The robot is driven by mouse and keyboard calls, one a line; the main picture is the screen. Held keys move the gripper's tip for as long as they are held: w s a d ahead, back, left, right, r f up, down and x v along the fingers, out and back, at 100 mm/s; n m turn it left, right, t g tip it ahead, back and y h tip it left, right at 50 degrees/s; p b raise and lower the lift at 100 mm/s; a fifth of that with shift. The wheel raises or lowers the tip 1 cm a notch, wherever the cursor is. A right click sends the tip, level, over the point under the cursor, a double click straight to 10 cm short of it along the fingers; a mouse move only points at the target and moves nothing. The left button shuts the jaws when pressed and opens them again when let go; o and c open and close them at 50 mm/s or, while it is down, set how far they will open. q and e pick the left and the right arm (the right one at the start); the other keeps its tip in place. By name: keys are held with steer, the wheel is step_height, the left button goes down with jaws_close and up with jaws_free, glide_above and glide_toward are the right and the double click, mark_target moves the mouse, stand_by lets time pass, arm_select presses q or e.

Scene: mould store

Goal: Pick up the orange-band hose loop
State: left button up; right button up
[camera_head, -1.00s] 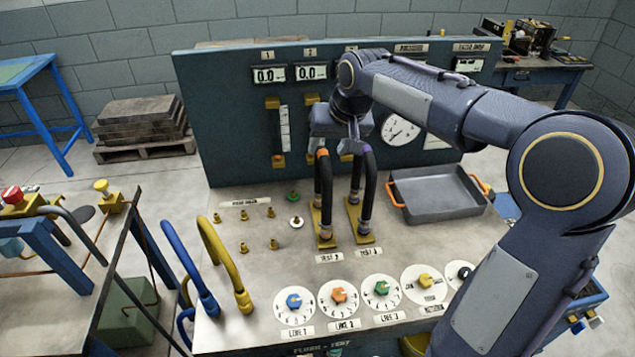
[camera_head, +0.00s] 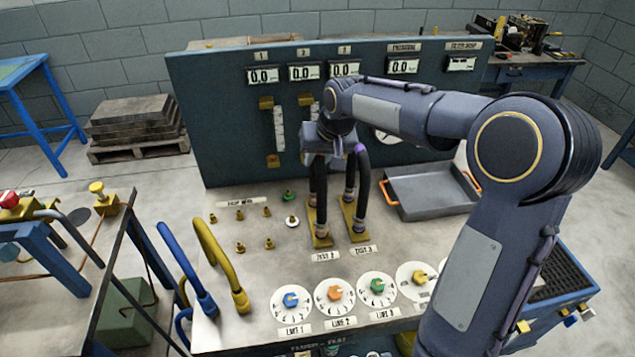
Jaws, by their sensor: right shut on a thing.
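The orange-band hose loop (camera_head: 317,190) is a black loop standing upright at the TEST 2 label, with its lower ends at a yellow base plate (camera_head: 322,241). My right gripper (camera_head: 322,153) reaches over its top from behind and is shut on it. The gripper covers the loop's top, so the orange band is hidden. A second black loop with a purple band (camera_head: 361,185) stands just to the right at TEST 3, close beside the gripper. My left gripper is not in view.
A grey tray with orange handles (camera_head: 432,194) sits right of the loops. The tall gauge panel (camera_head: 228,130) rises close behind. Several small fittings (camera_head: 240,215) stand to the left and dials (camera_head: 335,294) lie in front. Blue and yellow hoses (camera_head: 222,262) arch at the bench's left edge.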

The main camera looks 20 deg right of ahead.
jaws_close()
steer(key=shift+r, duration=0.1)
steer(key=shift+r, duration=0.15)
steer(key=shift+r, duration=0.3)
step_height(320, 180, up, 2)
steer(key=shift+r, duration=0.1)
steer(key=s+r, duration=0.2)
steer(key=s+r+b, duration=0.1)
steer(key=s+r, duration=0.1)
steer(key=shift+a+r, duration=0.2)
steer(key=shift+r, duration=0.2)
steer(key=s+r+b, duration=0.2)
steer(key=s+r, duration=0.3)
steer(key=s, duration=0.5)
steer(key=shift+a, duration=0.45)
